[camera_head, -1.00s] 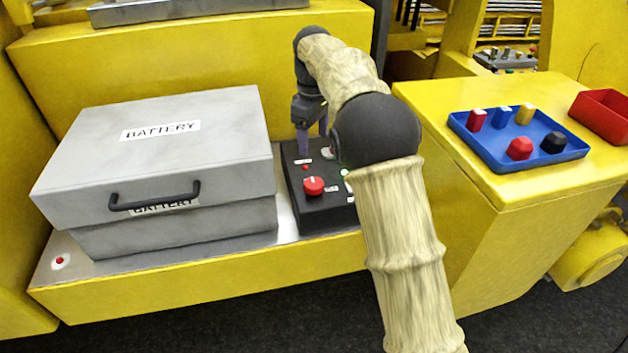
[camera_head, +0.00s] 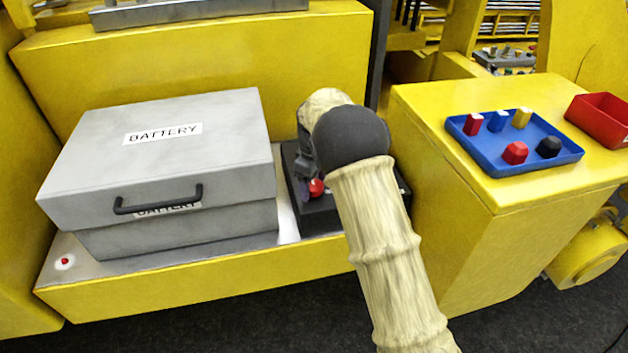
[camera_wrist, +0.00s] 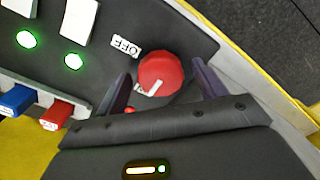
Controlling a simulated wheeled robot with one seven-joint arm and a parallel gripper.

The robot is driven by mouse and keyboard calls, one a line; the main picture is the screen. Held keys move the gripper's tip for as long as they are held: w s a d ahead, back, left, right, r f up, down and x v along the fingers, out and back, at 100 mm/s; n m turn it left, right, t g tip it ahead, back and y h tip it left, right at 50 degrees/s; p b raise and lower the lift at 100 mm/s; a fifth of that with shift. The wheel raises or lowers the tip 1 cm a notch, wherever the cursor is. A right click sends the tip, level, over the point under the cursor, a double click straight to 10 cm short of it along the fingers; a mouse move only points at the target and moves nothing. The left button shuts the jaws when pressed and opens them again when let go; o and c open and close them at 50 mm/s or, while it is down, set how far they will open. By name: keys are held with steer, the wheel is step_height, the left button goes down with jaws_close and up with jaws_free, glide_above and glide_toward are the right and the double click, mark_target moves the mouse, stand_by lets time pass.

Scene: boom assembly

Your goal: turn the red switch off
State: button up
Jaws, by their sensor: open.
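The red switch (camera_wrist: 161,73) is a round red knob on a black control box (camera_head: 313,221). In the wrist view it sits between the two fingertips of my gripper (camera_wrist: 163,85), which is open. An OFF label (camera_wrist: 124,47) lies beside the knob, and another white label is partly covered near its lower edge. Whether the fingers touch the knob I cannot tell.
A grey battery case (camera_head: 160,165) stands just left of the box. Two lit green lights (camera_wrist: 26,40), white switches, and blue (camera_wrist: 16,100) and red connectors are on or beside the box. A blue tray (camera_head: 485,160) and red bin (camera_head: 600,121) rest on the yellow surface at right.

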steer(key=c, duration=1)
steer(key=shift+o, duration=0.2)
steer(key=shift+m, duration=0.5)
steer(key=m, duration=0.3)
steer(key=shift+r+m+p, duration=0.1)
steer(key=shift+m+p, duration=0.2)
steer(key=m, duration=0.4)
steer(key=shift+m+p, duration=0.3)
steer(key=m, duration=0.4)
steer(key=shift+p, duration=0.3)
steer(key=m, duration=0.4)
steer(key=shift+w+m, duration=0.1)
steer(key=shift+m, duration=0.2)
